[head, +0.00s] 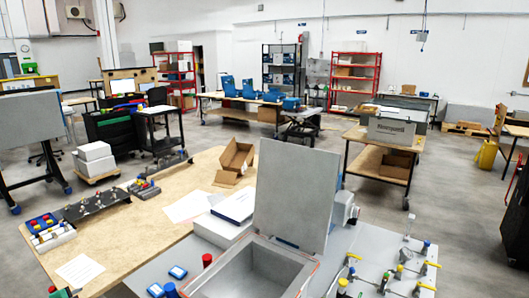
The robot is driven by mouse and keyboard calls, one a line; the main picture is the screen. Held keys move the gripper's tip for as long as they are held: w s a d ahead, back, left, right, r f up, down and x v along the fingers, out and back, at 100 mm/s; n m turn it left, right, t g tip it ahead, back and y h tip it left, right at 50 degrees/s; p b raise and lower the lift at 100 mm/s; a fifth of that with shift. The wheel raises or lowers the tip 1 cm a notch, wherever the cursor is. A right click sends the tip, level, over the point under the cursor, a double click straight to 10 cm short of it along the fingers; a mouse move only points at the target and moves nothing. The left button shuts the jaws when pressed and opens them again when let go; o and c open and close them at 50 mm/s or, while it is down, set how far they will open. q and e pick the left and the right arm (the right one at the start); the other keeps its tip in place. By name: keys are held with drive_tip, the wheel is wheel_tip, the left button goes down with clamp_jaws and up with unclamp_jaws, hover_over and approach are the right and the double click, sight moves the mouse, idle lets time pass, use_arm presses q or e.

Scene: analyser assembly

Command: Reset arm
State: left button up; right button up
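Neither of my grippers nor my arms shows in the head view. A grey open box (228,277) is at the bottom centre with its flat lid (293,190) standing raised behind it. The part of its inside that I see looks empty. It is set in a grey work surface (345,243), and its near side is cut off by the frame.
Left is a wooden table (150,222) with papers, a cardboard box (235,155) and a dark rack (95,205). Another table (383,140) stands behind. Grey floor (450,200) is open at right.

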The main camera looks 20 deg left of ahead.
use_arm(q)
drive_tip(key=s+a+f+n+g+y, duration=0.1)
drive_tip(key=s+a+f+g+y, duration=0.15)
drive_tip(key=s, duration=0.95)
drive_tip(key=s+a+f+n+g+y, duration=0.1)
drive_tip(key=s+a+f+g, duration=0.25)
drive_tip(key=s, duration=0.95)
drive_tip(key=s+a+f+n+g+y, duration=0.1)
drive_tip(key=s+a+f+g+y, duration=0.2)
drive_tip(key=s, duration=0.9)
drive_tip(key=s+d+f+n+h, duration=0.1)
drive_tip(key=s+d+f+h, duration=0.2)
drive_tip(key=d+f, duration=1.1)
drive_tip(key=s+d+f+n+h, duration=0.1)
drive_tip(key=s+d+f+h, duration=0.2)
drive_tip(key=d+f, duration=1.1)
drive_tip(key=s+d+f+n+g+h+b, duration=0.1)
drive_tip(key=d+f+h, duration=0.15)
drive_tip(key=d, duration=1.75)
drive_tip(key=s+d+f+n+h, duration=0.1)
drive_tip(key=s+d+f+h, duration=0.15)
drive_tip(key=d, duration=1.75)
drive_tip(key=shift+y, duration=0.25)
drive_tip(key=f+b, duration=0.3)
drive_tip(key=a+f+b, duration=0.1)
drive_tip(key=f+b, duration=0.1)
drive_tip(key=shift+w+a+f, duration=0.1)
drive_tip(key=shift+w+f, duration=0.15)
drive_tip(key=shift+w, duration=0.15)
